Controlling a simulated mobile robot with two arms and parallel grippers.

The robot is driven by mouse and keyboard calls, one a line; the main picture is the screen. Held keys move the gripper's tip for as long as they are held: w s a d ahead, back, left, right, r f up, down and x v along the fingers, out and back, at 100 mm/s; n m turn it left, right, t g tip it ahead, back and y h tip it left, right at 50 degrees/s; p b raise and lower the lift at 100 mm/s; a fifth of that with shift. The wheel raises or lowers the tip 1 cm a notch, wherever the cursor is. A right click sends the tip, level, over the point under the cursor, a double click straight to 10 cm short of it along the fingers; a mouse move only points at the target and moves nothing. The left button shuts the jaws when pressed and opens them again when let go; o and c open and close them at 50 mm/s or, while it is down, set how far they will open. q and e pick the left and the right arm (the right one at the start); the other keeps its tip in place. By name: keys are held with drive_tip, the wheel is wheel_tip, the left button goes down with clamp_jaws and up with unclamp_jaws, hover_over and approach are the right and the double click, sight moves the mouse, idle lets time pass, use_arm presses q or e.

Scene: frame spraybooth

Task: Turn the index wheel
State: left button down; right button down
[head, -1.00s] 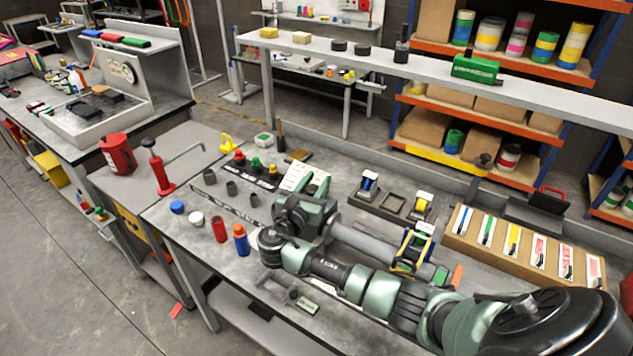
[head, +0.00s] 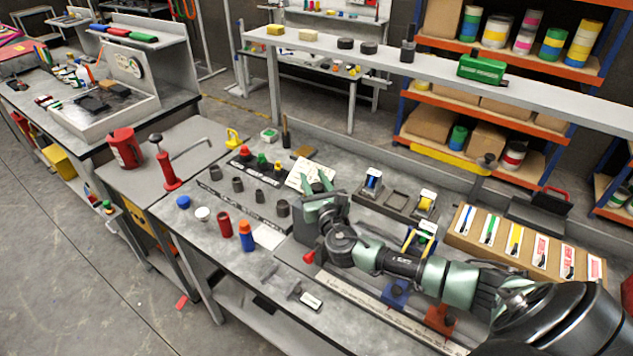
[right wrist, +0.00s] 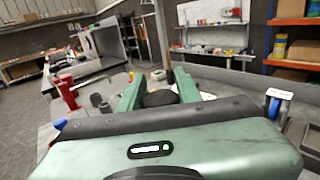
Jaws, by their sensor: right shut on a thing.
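My right gripper (head: 318,186) reaches over the middle of the workbench with its green fingers pointing away from me. In the right wrist view its two fingers (right wrist: 158,95) are closed on the sides of a dark round thing (right wrist: 160,99), which I take to be the index wheel. A pale plate with dark marks (head: 303,172) lies just beyond the fingertips, and its white edge shows beside the right finger in the wrist view. My left gripper is not in view.
Dark sockets (head: 238,185) and coloured knobs (head: 262,160) stand left of the gripper. A red cylinder (head: 225,226) and a blue-and-orange one (head: 246,238) stand nearer the front. A tape holder (head: 397,200) and a box of cards (head: 530,245) are to the right.

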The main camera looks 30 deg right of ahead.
sight(321, 191)
drive_tip(key=n+y+b, duration=0.1)
drive_tip(key=y, duration=0.1)
drive_tip(key=shift+a+f+n+t+y+b, duration=0.2)
drive_tip(key=shift+n+t+y+b, duration=0.1)
drive_tip(key=shift+n+b, duration=0.1)
drive_tip(key=shift+a+r+n+y+b, duration=0.15)
drive_tip(key=shift+n+y+b, duration=0.35)
drive_tip(key=shift+y, duration=0.3)
drive_tip(key=shift+w, duration=0.1)
drive_tip(key=c, duration=1)
unclamp_jaws()
drive_tip(key=s+b, duration=0.2)
drive_tip(key=s, duration=0.5)
drive_tip(key=shift+s+a, duration=0.15)
drive_tip(key=shift+s, duration=0.25)
drive_tip(key=shift+a, duration=0.1)
drive_tip(key=shift+c, duration=0.2)
